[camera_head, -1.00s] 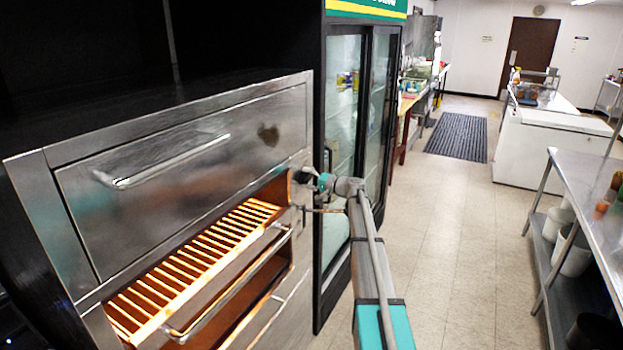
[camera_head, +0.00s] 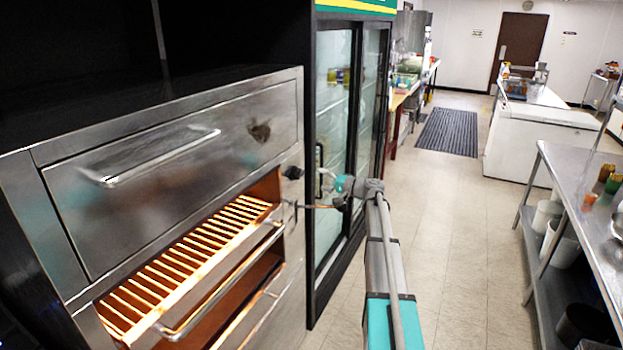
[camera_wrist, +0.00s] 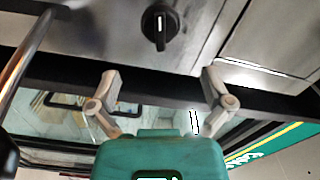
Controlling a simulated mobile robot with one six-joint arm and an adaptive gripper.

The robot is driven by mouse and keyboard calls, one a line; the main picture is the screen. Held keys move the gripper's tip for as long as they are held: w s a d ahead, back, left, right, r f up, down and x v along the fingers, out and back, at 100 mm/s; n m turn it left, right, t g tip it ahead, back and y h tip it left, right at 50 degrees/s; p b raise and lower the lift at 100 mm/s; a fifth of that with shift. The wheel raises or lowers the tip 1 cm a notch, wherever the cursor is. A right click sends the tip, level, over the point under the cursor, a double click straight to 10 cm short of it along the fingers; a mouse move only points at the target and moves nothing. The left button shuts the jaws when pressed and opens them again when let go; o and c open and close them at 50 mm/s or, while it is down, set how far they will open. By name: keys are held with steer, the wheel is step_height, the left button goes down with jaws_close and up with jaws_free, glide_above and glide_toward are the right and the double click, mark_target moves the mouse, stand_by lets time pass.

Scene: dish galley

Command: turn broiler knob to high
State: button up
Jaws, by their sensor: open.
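The broiler knob (camera_head: 292,172) is a small black knob on the steel front, right of the glowing broiler opening. In the wrist view the knob (camera_wrist: 160,27) is round with a raised grip, and its white mark runs up and down in the picture. I cannot read any high marking. My gripper (camera_wrist: 163,84) has its two grey fingers spread, with nothing between them. It is apart from the knob, which lies beyond the fingertips. In the head view my gripper (camera_head: 322,187) is just right of the knob, and its fingers are too small to make out clearly.
The steel broiler (camera_head: 170,160) has a glowing grate (camera_head: 190,265) and a protruding handle bar (camera_head: 225,285). That bar (camera_wrist: 25,65) also shows at the wrist view's left. A glass-door fridge (camera_head: 335,130) stands close behind my gripper. A steel table (camera_head: 590,215) is right; the floor between is clear.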

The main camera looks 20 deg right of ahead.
steer(key=shift+v, duration=1.25)
